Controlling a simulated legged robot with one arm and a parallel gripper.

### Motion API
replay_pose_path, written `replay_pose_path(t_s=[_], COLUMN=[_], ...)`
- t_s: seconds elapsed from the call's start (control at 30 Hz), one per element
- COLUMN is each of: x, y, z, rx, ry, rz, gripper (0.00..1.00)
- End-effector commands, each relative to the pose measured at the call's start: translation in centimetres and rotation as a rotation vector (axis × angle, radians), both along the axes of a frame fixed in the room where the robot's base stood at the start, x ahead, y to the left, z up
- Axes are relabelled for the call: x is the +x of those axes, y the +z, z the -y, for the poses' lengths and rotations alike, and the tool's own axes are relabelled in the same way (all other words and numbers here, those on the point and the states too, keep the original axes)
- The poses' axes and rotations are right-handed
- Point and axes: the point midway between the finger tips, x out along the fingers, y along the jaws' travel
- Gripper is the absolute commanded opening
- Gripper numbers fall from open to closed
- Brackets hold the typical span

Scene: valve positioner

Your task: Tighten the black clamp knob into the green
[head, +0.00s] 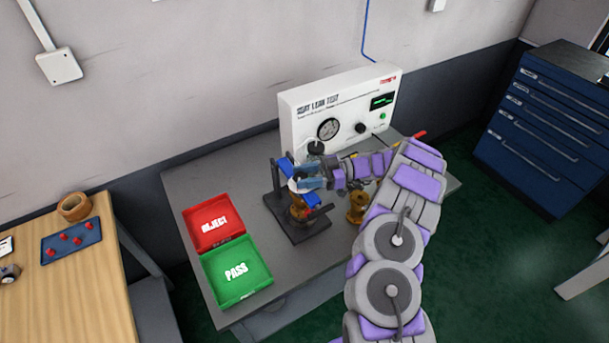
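The clamp fixture (277,196) stands on the grey bench, with a dark base plate, an upright and blue parts. A black knob (315,148) shows at its top, in front of the test panel; I take it for the clamp knob. A brass-coloured valve part (299,209) sits low in the fixture. My gripper (303,178) reaches in from the right at the fixture, below the black knob. Its fingers overlap the blue parts, so I cannot tell whether they are open, shut or touching anything. No green mark on the clamp can be made out.
The white leak test panel (300,103) with a gauge (328,128) stands behind the fixture. A red REJECT tray (213,222) and green PASS tray (237,272) lie left. Another brass part (357,206) stands beside my arm. A wooden table (75,300) is far left.

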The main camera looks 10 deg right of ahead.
Motion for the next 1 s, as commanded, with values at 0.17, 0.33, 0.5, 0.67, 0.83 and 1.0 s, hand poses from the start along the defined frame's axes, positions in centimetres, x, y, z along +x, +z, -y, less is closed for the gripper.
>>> replay_pose_path(t_s=[0.17,0.33,0.5,0.67,0.83,1.0], x=[0.1,0.2,0.2,0.2,0.2,0.2], y=[0.1,0.1,0.1,0.1,0.1,0.1], z=[-0.2,-0.4,-0.7,-0.8,-1.0,-1.2], rx=[-0.001,-0.002,-0.002,-0.002,-0.003,-0.003], ry=[-0.002,-0.001,-0.001,-0.002,-0.006,-0.012], rz=[0.002,0.003,0.003,0.003,0.002,0.001], gripper=[0.26,0.17,0.17,0.17,0.17,0.17])
